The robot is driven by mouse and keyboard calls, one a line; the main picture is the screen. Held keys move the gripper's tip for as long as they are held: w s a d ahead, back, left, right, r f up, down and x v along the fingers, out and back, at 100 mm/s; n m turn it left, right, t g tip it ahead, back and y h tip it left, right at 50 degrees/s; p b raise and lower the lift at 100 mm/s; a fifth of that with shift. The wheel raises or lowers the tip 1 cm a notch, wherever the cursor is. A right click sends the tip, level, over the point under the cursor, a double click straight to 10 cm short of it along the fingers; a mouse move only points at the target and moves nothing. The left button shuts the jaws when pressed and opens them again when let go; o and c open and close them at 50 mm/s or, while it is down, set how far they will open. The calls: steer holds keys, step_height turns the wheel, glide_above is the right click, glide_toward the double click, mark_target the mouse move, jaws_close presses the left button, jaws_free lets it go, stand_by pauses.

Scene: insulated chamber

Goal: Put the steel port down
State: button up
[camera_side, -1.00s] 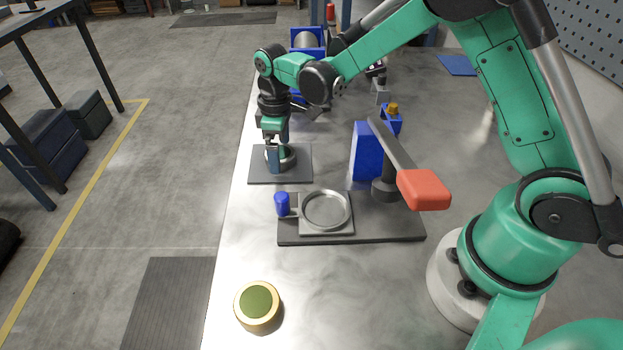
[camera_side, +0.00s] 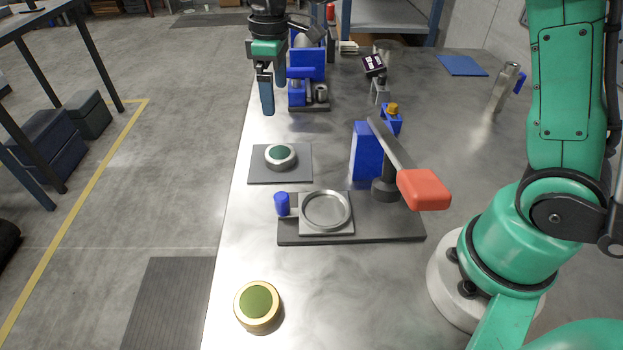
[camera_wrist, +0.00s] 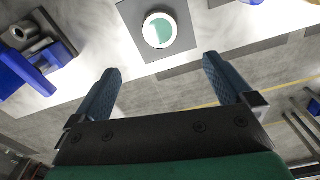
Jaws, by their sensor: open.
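The steel port (camera_side: 281,157) is a short round silver ring with a dark green disc on top. It rests flat on a dark square mat (camera_side: 262,172) on the steel table, and it also shows in the wrist view (camera_wrist: 160,30) near the top. My gripper (camera_side: 273,98) is open and empty. It hangs above and behind the port, apart from it, with fingers pointing down. In the wrist view my two blue fingers (camera_wrist: 166,80) stand wide apart with nothing between them.
A fixture with a round silver recess (camera_side: 326,211), a blue knob and a red-handled lever (camera_side: 424,189) stands in front of the mat. A brass port with a green top (camera_side: 258,306) sits nearer. Blue fixtures (camera_side: 308,66) stand behind.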

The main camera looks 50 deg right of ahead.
steer(key=s+d+m+t, duration=0.1)
steer(key=s+m+t, duration=0.6)
steer(key=s, duration=0.5)
steer(key=shift+s, duration=0.3)
stand_by(0.7)
